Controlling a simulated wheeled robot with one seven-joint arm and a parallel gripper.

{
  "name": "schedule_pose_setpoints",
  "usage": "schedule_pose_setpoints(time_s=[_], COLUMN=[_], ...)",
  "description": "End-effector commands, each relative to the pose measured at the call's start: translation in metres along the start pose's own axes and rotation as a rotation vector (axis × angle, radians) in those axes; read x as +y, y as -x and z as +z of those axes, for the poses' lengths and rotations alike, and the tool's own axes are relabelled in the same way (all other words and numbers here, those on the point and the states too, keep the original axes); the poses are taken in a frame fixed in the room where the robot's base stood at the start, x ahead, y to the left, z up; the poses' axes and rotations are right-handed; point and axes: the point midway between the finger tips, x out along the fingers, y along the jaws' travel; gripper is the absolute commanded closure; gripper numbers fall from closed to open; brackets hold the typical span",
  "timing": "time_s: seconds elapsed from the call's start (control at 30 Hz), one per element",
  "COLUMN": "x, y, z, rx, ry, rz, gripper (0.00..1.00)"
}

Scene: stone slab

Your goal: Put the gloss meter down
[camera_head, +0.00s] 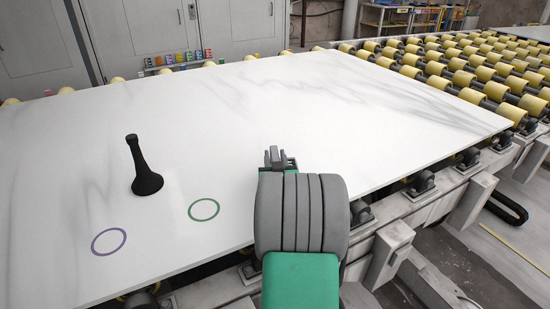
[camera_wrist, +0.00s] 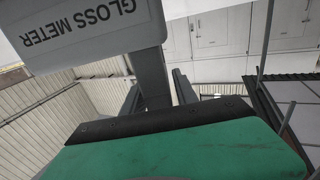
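The gloss meter (camera_wrist: 85,28) is a pale grey box with its name printed on it, upside down in the wrist view at the upper left. A darker grey bar at its side runs down between my gripper's two fingers (camera_wrist: 158,95), which appear closed on it. In the head view my gripper (camera_head: 275,158) is over the right part of the white stone slab (camera_head: 330,110), largely hidden by my own arm. The gloss meter cannot be made out clearly there. A green ring (camera_head: 204,209) and a purple ring (camera_head: 109,242) are marked on the slab, both empty.
A black, bottle-shaped object (camera_head: 145,167) stands on the slab between and behind the rings, its narrow top leaning left in view. The slab's back is bare. Yellow rollers (camera_head: 465,65) lie beyond its right edge. Grey cabinets (camera_head: 150,30) stand behind.

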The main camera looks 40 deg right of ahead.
Motion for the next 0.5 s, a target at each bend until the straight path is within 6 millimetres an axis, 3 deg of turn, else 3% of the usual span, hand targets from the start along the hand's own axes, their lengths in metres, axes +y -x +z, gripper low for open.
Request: schedule_pose_setpoints(time_s=[0.1, 0.43, 0.5], x=[0.000, 0.000, 0.001], y=[0.000, 0.001, 0.013], z=[0.000, -0.007, -0.003], rx=[0.000, -0.001, -0.001], ry=[0.000, 0.000, 0.001], rz=[0.000, 0.000, 0.002], gripper=[0.55, 0.55, 0.55])
